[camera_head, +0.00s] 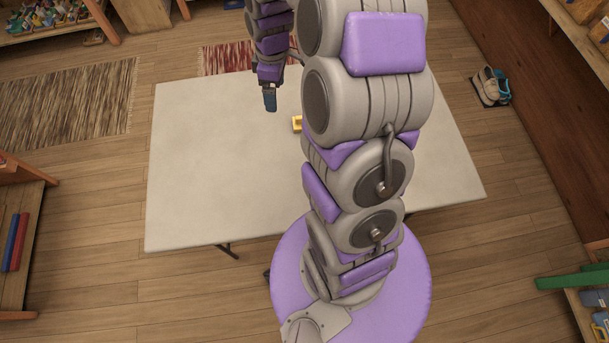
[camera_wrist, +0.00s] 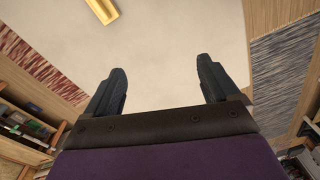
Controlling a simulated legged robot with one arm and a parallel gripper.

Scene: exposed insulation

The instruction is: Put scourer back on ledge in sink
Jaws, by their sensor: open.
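A small yellow block-like thing, possibly the scourer (camera_head: 297,123), lies on the pale table (camera_head: 200,170), partly hidden behind my arm. It also shows at the top left of the wrist view (camera_wrist: 102,10), cut off by the frame edge. My gripper (camera_head: 270,106) hangs above the table, a little left of and beyond the yellow thing. In the wrist view my gripper (camera_wrist: 160,85) is open, with its two dark fingers wide apart and nothing between them. No sink or ledge shows in either view.
A striped rug (camera_head: 75,105) lies left of the table and a red rug (camera_head: 235,58) lies behind it. Shoes (camera_head: 491,86) sit on the floor at right. Wooden shelves line the left and right edges. The left half of the tabletop is bare.

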